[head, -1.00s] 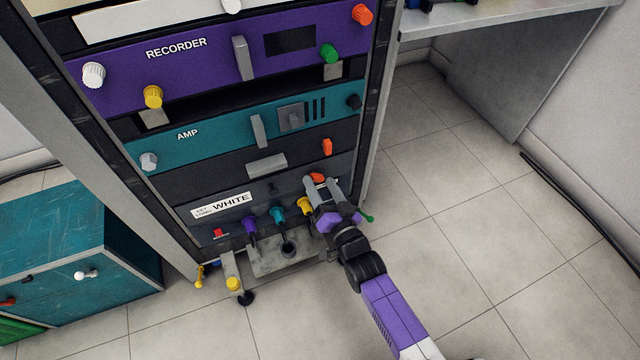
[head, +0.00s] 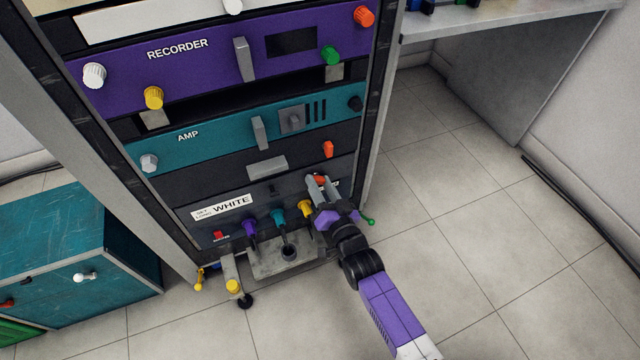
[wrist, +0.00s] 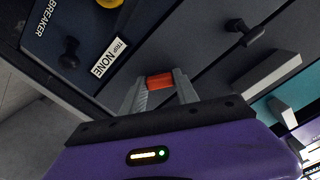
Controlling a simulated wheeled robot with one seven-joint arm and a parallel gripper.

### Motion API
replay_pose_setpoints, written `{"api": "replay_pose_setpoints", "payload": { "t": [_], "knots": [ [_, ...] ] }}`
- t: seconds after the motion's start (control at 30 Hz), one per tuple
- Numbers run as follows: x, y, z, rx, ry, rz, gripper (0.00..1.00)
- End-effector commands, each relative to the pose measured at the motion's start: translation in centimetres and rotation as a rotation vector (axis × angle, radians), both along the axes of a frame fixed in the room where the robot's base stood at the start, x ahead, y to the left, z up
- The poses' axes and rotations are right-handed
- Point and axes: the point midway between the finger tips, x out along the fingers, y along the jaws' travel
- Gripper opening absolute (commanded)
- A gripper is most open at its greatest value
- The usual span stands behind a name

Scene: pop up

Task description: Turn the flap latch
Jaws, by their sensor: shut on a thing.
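A small orange piece (head: 320,181), which looks like the flap latch, is on the dark lower panel of the rack, near its right side. My gripper (head: 320,180) is at the panel with its two grey fingers on either side of this piece. The wrist view shows the orange piece (wrist: 160,81) held between the fingertips (wrist: 160,84). The fingers are shut on it. They hide its sides, and its mounting on the panel cannot be made out.
Yellow (head: 305,208), teal (head: 278,215) and purple (head: 249,226) plugs stick out left of my gripper. Another orange piece (head: 328,149) sits above it. A "TRIP NONE" label (wrist: 110,56) is close to the fingers. Floor (head: 440,250) to the right is clear.

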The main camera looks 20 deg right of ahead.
Motion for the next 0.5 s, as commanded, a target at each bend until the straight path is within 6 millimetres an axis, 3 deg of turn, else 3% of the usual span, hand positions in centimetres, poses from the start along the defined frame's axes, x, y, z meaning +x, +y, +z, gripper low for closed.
{"api": "replay_pose_setpoints", "payload": {
  "t": [0.5],
  "knots": [
    [-0.05, 0.01, -0.04, -0.317, 0.000, -0.001, 0.00]
  ]
}}
